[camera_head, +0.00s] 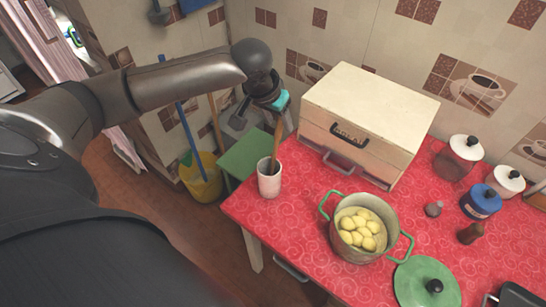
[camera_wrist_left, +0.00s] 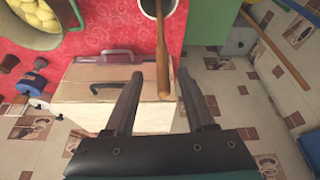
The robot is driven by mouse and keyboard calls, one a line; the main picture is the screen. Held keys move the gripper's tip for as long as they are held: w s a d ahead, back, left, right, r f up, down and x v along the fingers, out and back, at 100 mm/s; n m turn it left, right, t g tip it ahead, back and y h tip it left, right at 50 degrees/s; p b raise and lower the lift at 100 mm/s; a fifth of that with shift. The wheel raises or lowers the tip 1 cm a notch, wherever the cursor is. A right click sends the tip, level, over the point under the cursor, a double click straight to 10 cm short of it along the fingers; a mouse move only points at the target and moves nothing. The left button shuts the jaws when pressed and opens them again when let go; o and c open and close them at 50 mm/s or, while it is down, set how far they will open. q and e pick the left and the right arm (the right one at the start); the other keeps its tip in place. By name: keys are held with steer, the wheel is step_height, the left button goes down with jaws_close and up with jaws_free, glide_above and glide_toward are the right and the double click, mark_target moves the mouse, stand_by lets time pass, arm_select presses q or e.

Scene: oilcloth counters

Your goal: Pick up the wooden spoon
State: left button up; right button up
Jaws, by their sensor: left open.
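The wooden spoon (camera_head: 276,148) stands in a white cup (camera_head: 269,183) on the red-covered table, its lower end hidden inside the cup. My left gripper (camera_head: 280,112) is above the cup, at the spoon's upper end. In the left wrist view the spoon (camera_wrist_left: 163,55) rises from the cup (camera_wrist_left: 150,11) towards the camera. Its near end lies between the two open fingers of my left gripper (camera_wrist_left: 161,78), and a gap shows on each side. My right gripper is not in view.
A cream wooden box (camera_head: 372,112) stands just right of the cup. A green-handled pot (camera_head: 345,243) of yellow potatoes is nearer, with its green lid (camera_head: 425,284) beside it. Several jars stand at the right. A yellow bucket (camera_head: 201,180) is on the floor at the left.

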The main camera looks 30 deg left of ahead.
mark_target(278, 126)
arm_select(q)
steer(key=x, duration=0.2)
steer(key=b+x, duration=0.1)
steer(key=x, duration=0.1)
steer(key=shift+s+a+f, duration=0.1)
steer(key=shift+a+f, duration=0.1)
steer(key=shift+f, duration=0.25)
jaws_close()
stand_by(1.0)
